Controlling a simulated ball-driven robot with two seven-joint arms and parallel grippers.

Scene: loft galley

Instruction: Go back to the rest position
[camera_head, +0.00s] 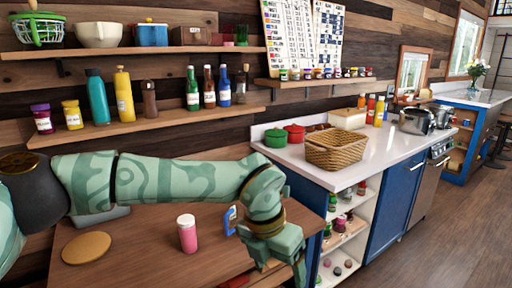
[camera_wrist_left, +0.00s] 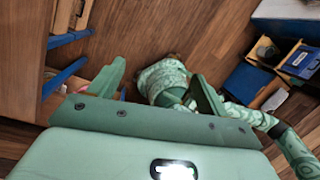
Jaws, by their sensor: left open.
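My left arm (camera_head: 180,180), green with a leaf-like pattern, reaches from the left across the wooden table in the head view. Its gripper (camera_head: 285,262) points down by the table's right end, near the white shelf unit, with its fingers partly cut off or hidden. In the left wrist view the gripper (camera_wrist_left: 158,88) has its two fingers apart and nothing between them. Patterned green parts of my own body show beyond the fingers, above the wooden floor. My right gripper cannot be made out in either view.
On the wooden table (camera_head: 140,250) stand a pink jar (camera_head: 187,234), a round wooden disc (camera_head: 86,248) and a small blue item (camera_head: 230,220). Wall shelves with bottles hang above. A counter (camera_head: 375,151) with a wicker basket (camera_head: 337,150) is right.

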